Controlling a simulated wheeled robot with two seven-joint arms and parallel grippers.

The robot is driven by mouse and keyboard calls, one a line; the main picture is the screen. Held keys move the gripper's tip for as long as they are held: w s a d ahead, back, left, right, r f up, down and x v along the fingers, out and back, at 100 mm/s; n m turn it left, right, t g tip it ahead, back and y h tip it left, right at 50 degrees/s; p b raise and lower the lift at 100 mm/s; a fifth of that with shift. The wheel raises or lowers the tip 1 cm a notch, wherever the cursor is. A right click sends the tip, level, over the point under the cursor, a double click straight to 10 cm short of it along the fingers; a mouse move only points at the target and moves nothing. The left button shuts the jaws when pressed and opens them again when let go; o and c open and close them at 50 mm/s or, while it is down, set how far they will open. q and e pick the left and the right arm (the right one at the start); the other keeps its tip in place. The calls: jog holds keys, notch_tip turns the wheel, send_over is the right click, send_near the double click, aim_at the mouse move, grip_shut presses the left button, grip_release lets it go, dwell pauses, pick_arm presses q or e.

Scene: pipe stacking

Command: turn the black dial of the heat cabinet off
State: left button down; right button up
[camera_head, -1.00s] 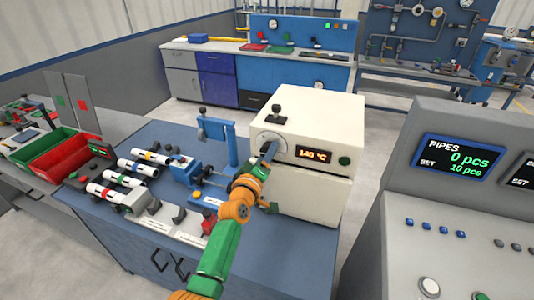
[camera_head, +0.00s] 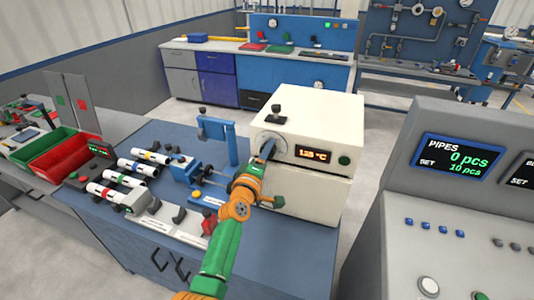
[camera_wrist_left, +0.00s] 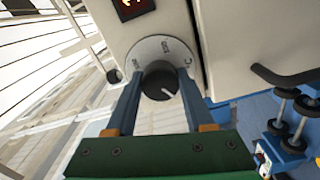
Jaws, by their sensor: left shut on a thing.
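The heat cabinet (camera_head: 300,180) is a cream box on the blue workbench. Its lit orange display (camera_head: 314,155) reads about 128 or 138 °C; the digits are blurred. The black dial (camera_wrist_left: 161,80) sits in a pale round scale plate (camera_wrist_left: 140,50) in the left wrist view, its white mark toward the lower right of that picture. The scale's small labels are hard to read. My left gripper (camera_head: 268,150) is shut on the dial, one finger on each side; it also shows in the wrist view (camera_wrist_left: 161,88). In the head view the fingers mostly hide the dial. My right gripper is not in view.
A blue clamp stand (camera_head: 215,130) and several white pipes (camera_head: 138,167) are to the left. A grey console (camera_head: 455,220) stands at right.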

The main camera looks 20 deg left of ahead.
pick_arm(q)
jog(key=shift+r, duration=0.3)
jog(key=c, duration=0.6)
grip_release()
jog(key=o, duration=0.3)
jog(key=shift+w+f, duration=0.1)
jog(key=shift+f, duration=0.1)
jog(key=s, duration=0.7)
jog(key=shift+s+a, duration=0.1)
jog(key=shift+f, duration=0.1)
